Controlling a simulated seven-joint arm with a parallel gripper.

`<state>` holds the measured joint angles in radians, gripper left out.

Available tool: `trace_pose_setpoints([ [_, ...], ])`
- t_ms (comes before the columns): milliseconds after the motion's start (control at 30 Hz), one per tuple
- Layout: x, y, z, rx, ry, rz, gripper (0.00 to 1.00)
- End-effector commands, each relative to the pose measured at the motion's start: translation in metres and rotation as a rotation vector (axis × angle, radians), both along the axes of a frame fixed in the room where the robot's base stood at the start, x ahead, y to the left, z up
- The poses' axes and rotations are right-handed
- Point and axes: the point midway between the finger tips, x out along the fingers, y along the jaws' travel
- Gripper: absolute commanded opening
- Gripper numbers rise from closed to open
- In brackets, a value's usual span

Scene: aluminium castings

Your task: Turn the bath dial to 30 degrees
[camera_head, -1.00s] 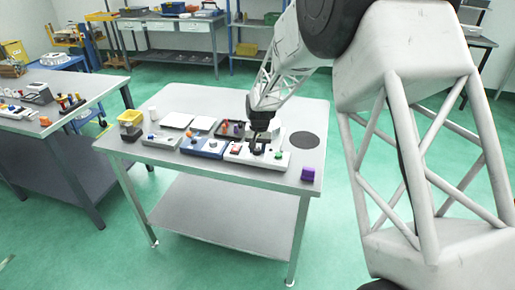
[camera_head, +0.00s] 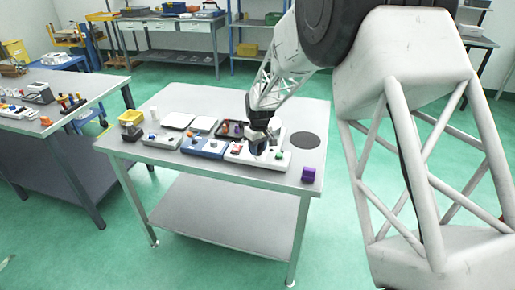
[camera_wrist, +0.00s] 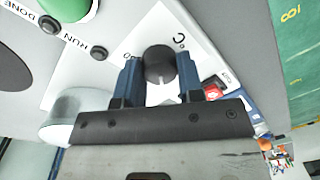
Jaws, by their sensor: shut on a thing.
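The bath dial (camera_wrist: 159,62) is a round dark knob with a pale pointer line, on a white panel (camera_wrist: 125,45) marked "°C" and "0". My gripper (camera_wrist: 159,74) has its two blue fingers on either side of the dial, shut on it. The pointer faces roughly towards my gripper's body in the wrist view; the exact degree reading cannot be told. In the head view my gripper (camera_head: 257,150) is down at the white control box (camera_head: 238,156) near the table's front edge, and hides the dial there.
A green button (camera_wrist: 68,8) and small dark "RUN" and "DONE" lamps are on the same panel. A red switch (camera_wrist: 212,91) is close beside one finger.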

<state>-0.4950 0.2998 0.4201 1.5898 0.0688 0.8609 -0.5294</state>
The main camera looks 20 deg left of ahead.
Motion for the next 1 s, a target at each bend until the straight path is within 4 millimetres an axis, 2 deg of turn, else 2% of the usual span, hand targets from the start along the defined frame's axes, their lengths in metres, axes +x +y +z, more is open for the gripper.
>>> trace_pose_setpoints([
  [467, 0.0004, 0.0004, 0.0015, 0.001, -0.002, 0.018, 0.11],
  [500, 0.0004, 0.0004, 0.0015, 0.001, -0.002, 0.018, 0.41],
  [633, 0.0003, 0.0003, 0.0010, 0.001, -0.001, 0.018, 0.60],
  [1000, 0.0003, 0.0002, 0.0026, 0.001, -0.001, 0.017, 0.60],
])
